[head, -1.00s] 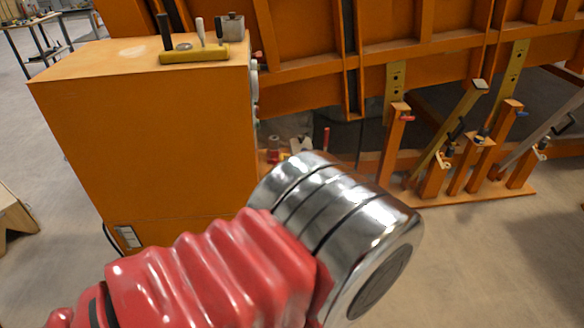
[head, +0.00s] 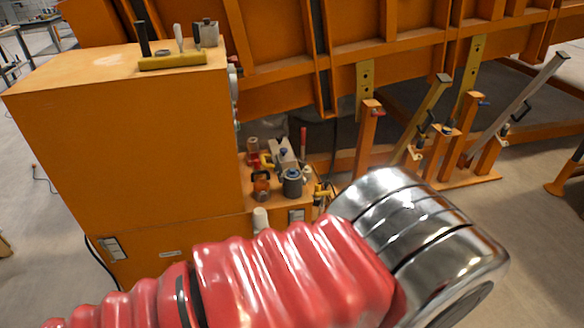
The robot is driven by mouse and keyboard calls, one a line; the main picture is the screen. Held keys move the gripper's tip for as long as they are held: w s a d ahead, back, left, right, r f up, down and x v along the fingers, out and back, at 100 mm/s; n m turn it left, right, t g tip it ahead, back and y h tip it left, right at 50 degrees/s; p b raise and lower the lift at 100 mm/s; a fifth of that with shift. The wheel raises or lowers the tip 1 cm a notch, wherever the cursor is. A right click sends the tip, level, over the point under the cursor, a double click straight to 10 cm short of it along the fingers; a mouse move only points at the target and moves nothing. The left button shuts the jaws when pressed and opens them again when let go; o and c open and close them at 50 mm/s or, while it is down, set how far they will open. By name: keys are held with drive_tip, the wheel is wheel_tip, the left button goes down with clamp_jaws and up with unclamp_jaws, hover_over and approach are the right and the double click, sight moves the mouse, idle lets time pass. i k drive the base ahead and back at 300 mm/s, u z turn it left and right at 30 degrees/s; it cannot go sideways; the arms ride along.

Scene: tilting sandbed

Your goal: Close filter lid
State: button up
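A cluster of small hydraulic parts sits on an orange ledge (head: 262,203) beside the large cabinet. Among them are a grey cylinder (head: 292,183) with a blue top, a reddish-brown fitting (head: 261,185) with a black top, and a red-handled lever (head: 303,143). I cannot tell which part is the filter or its lid, nor whether a lid is open. My arm, with a red bellows sleeve and a shiny metal joint, crosses the front of the view, and its joint is to the right of the ledge. My gripper's fingers are not visible.
The orange cabinet (head: 120,150) stands at left, with a yellow lever block (head: 172,62) on top. The orange sandbed frame (head: 285,50) fills the back. Posts and slanted struts (head: 428,115) stand at right. Bare floor (head: 545,225) shows at far right.

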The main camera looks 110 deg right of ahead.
sight(276, 165)
drive_tip(key=z, duration=3.85)
drive_tip(key=i, duration=1)
